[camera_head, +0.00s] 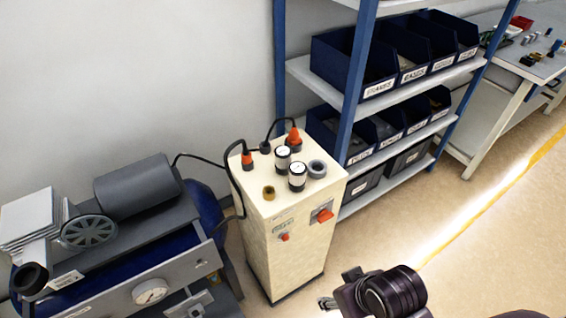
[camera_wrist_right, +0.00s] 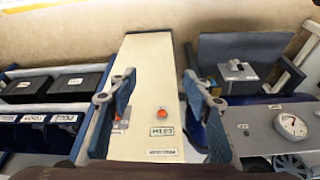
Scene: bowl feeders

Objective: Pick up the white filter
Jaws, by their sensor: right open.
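Two white cylindrical filters with dark ends stand on top of a cream cabinet (camera_head: 282,235). One white filter (camera_head: 283,158) is farther back, and the other white filter (camera_head: 298,176) is nearer the cabinet's front; they stand close together. My right gripper (camera_head: 328,303) is low at the bottom of the head view, in front of the cabinet and below its top, apart from the filters. In the right wrist view its two fingers (camera_wrist_right: 160,76) are spread with nothing between them, facing the cabinet (camera_wrist_right: 147,60). No filter shows in the wrist view. My left gripper is out of view.
A compressor (camera_head: 125,200) stands left. A blue-posted shelf (camera_head: 357,70) with dark bins stands close behind right. Floor at right is clear.

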